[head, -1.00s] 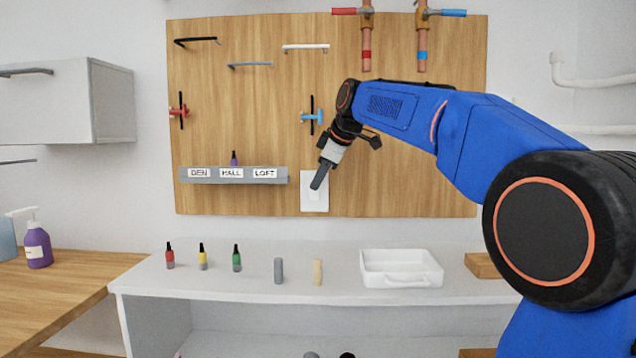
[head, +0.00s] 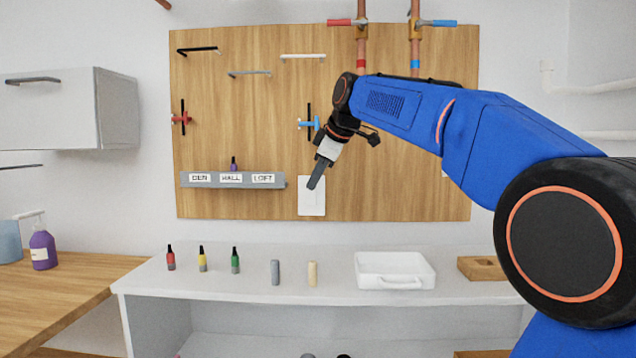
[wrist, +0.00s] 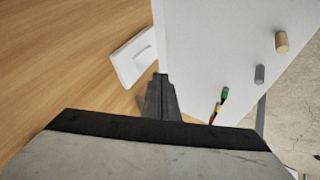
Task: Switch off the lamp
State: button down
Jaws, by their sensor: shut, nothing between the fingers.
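A white wall switch plate (head: 312,208) is fixed low on the wooden board, right of the label rail. It also shows in the wrist view (wrist: 124,66), with a rocker on it. My gripper (head: 312,186) is shut and empty, pointing down and left in front of the plate's upper part and hiding some of it. In the wrist view the shut fingertips (wrist: 160,78) appear beside the plate, with a small gap in the picture. I cannot tell whether they touch it. No lamp is recognisable in these views.
A grey rail (head: 232,181) with DEN, HALL and LOFT labels is left of the plate. A blue-handled valve (head: 309,123) is above it.

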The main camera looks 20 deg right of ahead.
jog(key=s+d+r, duration=0.2)
jog(key=s+r, duration=0.1)
jog(key=r, duration=0.5)
jog(key=shift+d, duration=0.4)
jog(key=shift+s, duration=0.15)
